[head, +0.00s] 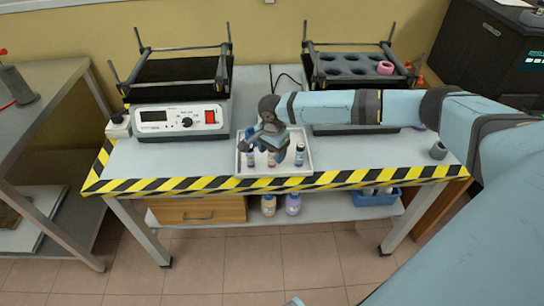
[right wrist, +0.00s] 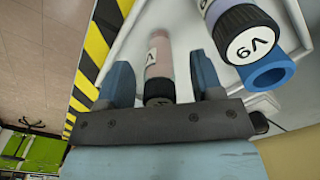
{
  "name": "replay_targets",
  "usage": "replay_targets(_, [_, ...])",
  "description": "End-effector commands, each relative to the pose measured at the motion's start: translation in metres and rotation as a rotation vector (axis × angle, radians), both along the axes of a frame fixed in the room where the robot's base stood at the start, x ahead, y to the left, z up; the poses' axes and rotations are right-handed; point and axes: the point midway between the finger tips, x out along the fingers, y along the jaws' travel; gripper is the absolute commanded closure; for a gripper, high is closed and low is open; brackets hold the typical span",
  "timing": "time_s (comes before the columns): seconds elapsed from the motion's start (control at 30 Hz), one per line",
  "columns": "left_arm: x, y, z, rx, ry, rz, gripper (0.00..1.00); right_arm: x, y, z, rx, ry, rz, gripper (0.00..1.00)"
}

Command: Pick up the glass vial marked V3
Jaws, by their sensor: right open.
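My right gripper (head: 271,147) is over the white tray (head: 240,171) on the bench, pointing down among small vials. In the right wrist view its two blue fingers (right wrist: 163,80) are apart, with a pinkish vial (right wrist: 159,55) between them. That vial has a black cap and a white label starting with "V"; its number is not readable. A gap shows beside it. Beside the right finger is another vial with a black cap (right wrist: 248,33), whose cap label looks like V9. The head view shows vials at the tray's left (head: 250,160) and right (head: 299,156). No label clearly reads V3.
A blue ring-shaped part (right wrist: 270,72) is close to the capped vial. Striped tape (head: 200,184) marks the front edge.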

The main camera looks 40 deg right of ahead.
Motion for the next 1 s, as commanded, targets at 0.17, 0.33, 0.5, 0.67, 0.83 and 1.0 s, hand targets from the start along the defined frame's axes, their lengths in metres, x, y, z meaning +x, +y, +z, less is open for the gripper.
replay_targets(0.17, [0.000, 0.000, 0.001, 0.000, -0.001, 0.000, 0.57, 0.000, 0.000, 0.000, 0.000, 0.000, 0.000, 0.42])
replay_targets(0.33, [0.000, 0.000, 0.001, 0.000, -0.001, 0.000, 0.57, 0.000, 0.000, 0.000, 0.000, 0.000, 0.000, 0.81])
replay_targets(0.5, [-0.001, 0.000, 0.001, 0.001, 0.000, -0.001, 0.57, 0.000, 0.000, 0.000, 0.000, 0.000, 0.000, 0.93])
replay_targets(0.67, [-0.001, 0.002, 0.000, 0.005, -0.001, -0.003, 0.57, 0.000, 0.000, 0.001, 0.000, 0.000, 0.001, 0.93])
replay_targets(0.83, [-0.001, 0.002, 0.002, 0.006, 0.000, -0.004, 0.57, 0.000, 0.000, 0.010, 0.001, -0.001, 0.000, 0.94])
replay_targets(1.0, [-0.002, 0.002, 0.004, 0.005, 0.005, -0.003, 0.57, 0.000, 0.000, 0.035, 0.002, -0.003, 0.000, 0.94])
